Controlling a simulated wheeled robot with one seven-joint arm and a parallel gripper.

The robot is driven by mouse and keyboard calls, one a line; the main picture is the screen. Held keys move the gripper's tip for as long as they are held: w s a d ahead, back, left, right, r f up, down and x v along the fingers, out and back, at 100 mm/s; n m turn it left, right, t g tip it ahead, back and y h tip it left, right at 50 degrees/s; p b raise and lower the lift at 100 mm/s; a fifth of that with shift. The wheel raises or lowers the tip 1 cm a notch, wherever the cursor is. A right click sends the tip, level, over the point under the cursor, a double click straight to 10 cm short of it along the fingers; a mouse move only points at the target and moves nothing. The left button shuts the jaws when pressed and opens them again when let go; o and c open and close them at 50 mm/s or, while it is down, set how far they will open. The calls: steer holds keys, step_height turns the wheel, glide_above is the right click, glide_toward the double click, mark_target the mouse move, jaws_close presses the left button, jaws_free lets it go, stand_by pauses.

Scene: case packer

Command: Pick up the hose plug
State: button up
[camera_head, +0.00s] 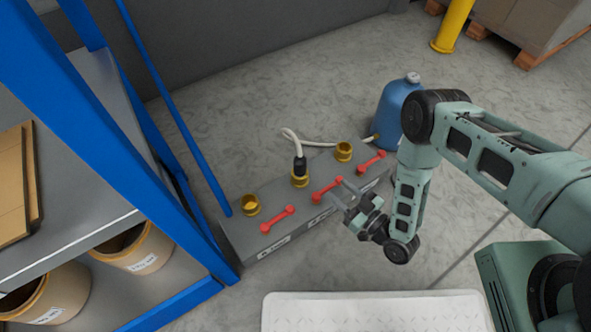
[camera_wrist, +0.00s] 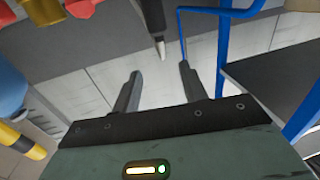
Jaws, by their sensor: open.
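The hose plug (camera_head: 300,166) is black and stands upright in the middle brass socket (camera_head: 299,181) of a low grey manifold box (camera_head: 240,236). A white hose (camera_head: 325,143) loops from its top towards the blue container. My gripper (camera_head: 333,188) is open and empty, beside the plug on its lower right, with the fingers pointing towards it over the box. In the wrist view my gripper's two fingers (camera_wrist: 160,70) are spread apart. The dark plug (camera_wrist: 153,14) shows beyond the fingertips at the top, partly cut off by the picture edge.
Red handles (camera_head: 277,219) sit on the box near the sockets. Two other brass sockets (camera_head: 250,205) look empty. A blue container (camera_head: 390,115) stands behind my arm. A blue-framed shelf (camera_head: 160,215) rises at the left. A white slab (camera_head: 375,312) lies in front.

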mark_target(303, 159)
steer(key=b+x, duration=0.6)
steer(key=x, duration=0.6)
steer(key=b+x, duration=0.3)
steer(key=x, duration=0.1)
steer(key=shift+f, duration=0.2)
steer(key=shift+w+a+r+b, duration=0.15)
steer(key=shift+w+a+b, duration=0.15)
steer(key=shift+w+a, duration=0.1)
jaws_close()
